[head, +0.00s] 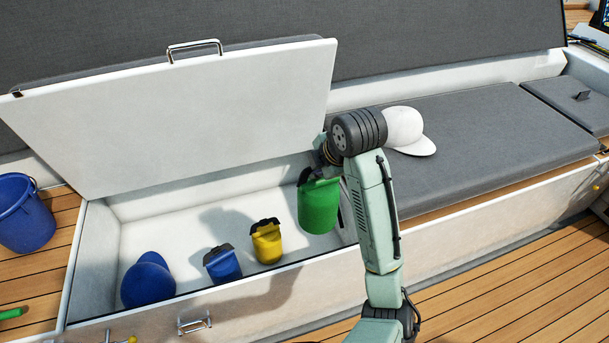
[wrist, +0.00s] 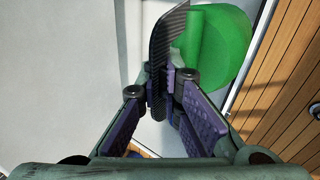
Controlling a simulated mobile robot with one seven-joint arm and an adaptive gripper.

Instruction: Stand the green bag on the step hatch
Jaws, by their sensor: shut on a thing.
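The green bag (head: 319,207) hangs upright from my gripper (head: 312,178), which is shut on its dark top edge. The bag is over the right part of the open locker, clear of the locker floor. In the wrist view my gripper's fingers (wrist: 170,88) are closed on a dark strip, with the green bag (wrist: 222,48) beyond them. A small grey panel with a dark handle (head: 582,96) at the far right of the bench may be the step hatch; I cannot tell for certain.
The white locker lid (head: 180,115) stands open. Inside the locker are a blue cap (head: 149,282), a blue bag (head: 223,264) and a yellow bag (head: 267,243). A white cap (head: 406,131) lies on the grey cushion (head: 490,140). A blue bucket (head: 24,215) stands at left.

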